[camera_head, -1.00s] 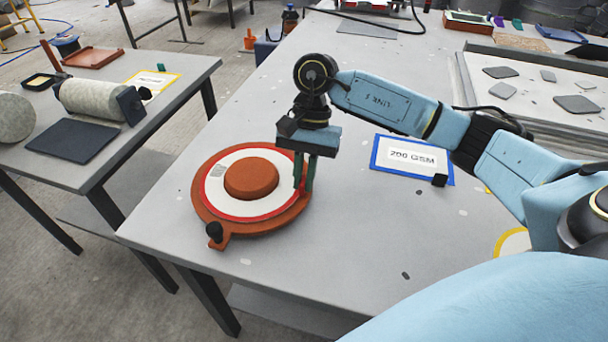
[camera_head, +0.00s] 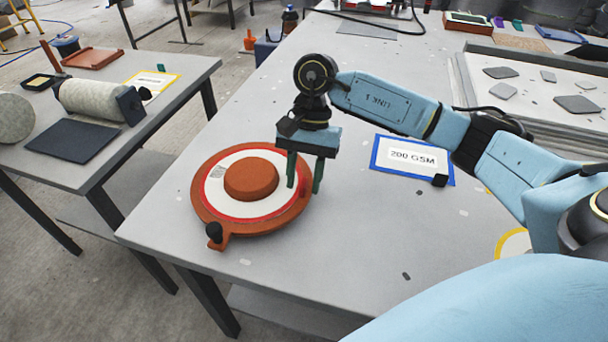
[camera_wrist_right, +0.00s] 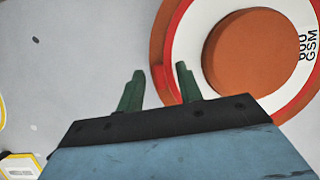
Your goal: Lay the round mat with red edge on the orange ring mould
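The orange ring mould (camera_head: 204,217) lies on the near left part of the grey table, with a round hub in its middle. The white round mat with red edge (camera_head: 221,192) lies flat on the mould, around the hub. The mat (camera_wrist_right: 198,40) and the mould (camera_wrist_right: 160,45) also show in the right wrist view. My right gripper (camera_head: 304,189) is over the mould's right edge, its green fingers spread apart with nothing between them. In the right wrist view the gripper (camera_wrist_right: 160,76) is open and empty too. My left gripper is not in view.
A blue-framed card reading 200 GSM (camera_head: 410,158) lies right of the mould. A yellow-edged round piece (camera_head: 511,243) shows near the right edge. A side table (camera_head: 172,118) with a roll (camera_head: 90,98) stands at left.

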